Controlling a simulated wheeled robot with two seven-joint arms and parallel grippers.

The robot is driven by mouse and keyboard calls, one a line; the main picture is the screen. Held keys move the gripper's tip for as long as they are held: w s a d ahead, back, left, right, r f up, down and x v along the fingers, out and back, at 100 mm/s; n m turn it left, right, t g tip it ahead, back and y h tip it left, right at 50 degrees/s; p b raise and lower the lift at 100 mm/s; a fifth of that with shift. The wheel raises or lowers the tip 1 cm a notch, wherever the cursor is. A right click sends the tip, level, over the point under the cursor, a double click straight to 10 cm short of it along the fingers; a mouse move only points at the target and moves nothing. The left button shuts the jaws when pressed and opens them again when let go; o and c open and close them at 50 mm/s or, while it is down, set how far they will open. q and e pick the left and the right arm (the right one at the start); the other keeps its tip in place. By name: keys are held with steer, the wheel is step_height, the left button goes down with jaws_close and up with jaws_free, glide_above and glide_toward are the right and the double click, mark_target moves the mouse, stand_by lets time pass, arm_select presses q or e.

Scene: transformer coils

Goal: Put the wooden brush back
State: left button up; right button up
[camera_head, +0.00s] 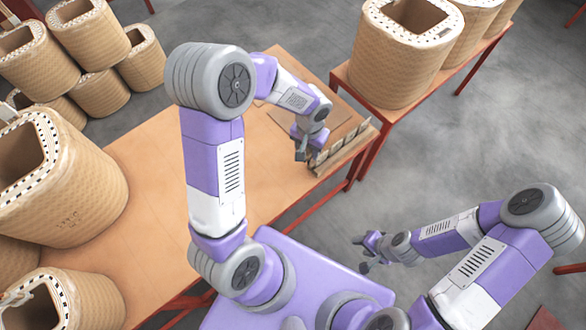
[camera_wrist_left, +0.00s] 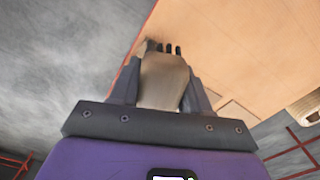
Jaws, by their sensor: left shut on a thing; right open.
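The wooden brush (camera_wrist_left: 163,82) is between the fingers of my left gripper in the left wrist view. Its pale wooden body points away from the wrist, and dark tips show at its far end. In the head view my left gripper (camera_head: 301,146) is shut over the right end of the wooden table, beside a slotted wooden holder (camera_head: 342,150) at the table's corner. The brush is mostly hidden or too small to make out there. My right gripper (camera_head: 367,256) is open and empty, over the floor to the right of my base.
The long wooden table (camera_head: 150,165) has free room in its middle. Large coils (camera_head: 62,180) stand at its left end, with more stacked behind. A second table at the upper right carries several coils (camera_head: 405,50). Flat brown sheets (camera_head: 338,112) lie near the holder.

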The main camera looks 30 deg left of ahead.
arm_select(q)
steer(key=b, duration=1.1)
glide_above(289, 184)
step_height(289, 184, down, 13)
step_height(289, 184, down, 10)
steer(key=b, duration=0.4)
steer(key=shift+r, duration=0.1)
steer(key=o, duration=0.6)
steer(key=shift+f, duration=0.2)
steer(key=o, duration=0.4)
